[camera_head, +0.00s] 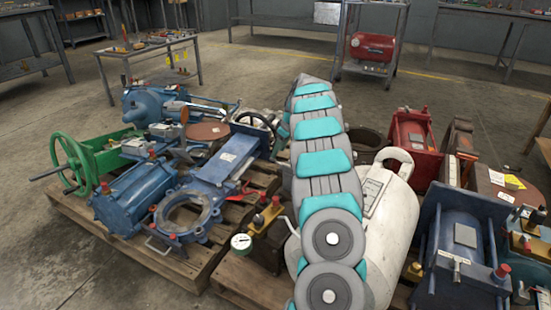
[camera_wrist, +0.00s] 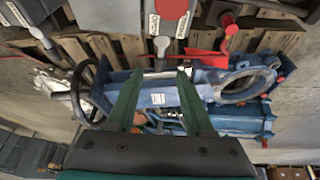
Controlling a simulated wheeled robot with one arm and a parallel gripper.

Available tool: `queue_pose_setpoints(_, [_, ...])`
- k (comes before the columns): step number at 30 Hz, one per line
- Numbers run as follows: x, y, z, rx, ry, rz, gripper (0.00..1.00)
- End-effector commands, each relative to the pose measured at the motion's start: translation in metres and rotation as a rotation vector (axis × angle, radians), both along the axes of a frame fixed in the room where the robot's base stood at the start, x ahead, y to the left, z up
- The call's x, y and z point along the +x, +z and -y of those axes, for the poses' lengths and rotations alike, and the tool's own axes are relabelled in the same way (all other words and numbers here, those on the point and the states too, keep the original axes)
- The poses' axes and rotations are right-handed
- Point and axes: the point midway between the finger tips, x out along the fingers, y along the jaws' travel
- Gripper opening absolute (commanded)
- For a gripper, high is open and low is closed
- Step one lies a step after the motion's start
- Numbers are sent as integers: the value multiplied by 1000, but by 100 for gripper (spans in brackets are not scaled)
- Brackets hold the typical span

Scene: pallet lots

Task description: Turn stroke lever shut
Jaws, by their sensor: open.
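A red lever (camera_wrist: 205,51) with a red upright end lies beside a blue gate valve (camera_wrist: 160,92) in the wrist view. Red parts (camera_head: 243,191) also show next to the valve (camera_head: 222,165) in the head view. I cannot tell for certain which part is the stroke lever. My gripper (camera_wrist: 157,75) is open, its green fingers above the blue valve, with nothing held. My arm hides the gripper in the head view.
Wooden pallets (camera_head: 165,262) carry crowded valves and motors. A green handwheel (camera_head: 75,166), a dark handwheel (camera_wrist: 84,92), a white tank (camera_head: 385,235) and a pressure gauge (camera_head: 241,242) stand close by. Clear floor (camera_head: 240,80) lies behind, before workbenches.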

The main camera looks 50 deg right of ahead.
Motion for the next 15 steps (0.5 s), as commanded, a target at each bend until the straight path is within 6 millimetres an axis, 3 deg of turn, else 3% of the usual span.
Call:
queue_pose_setpoints(7, [14,-37,0,2,1,-1,52])
queue_pose_setpoints(15, [20,-45,0,-2,-1,1,52])
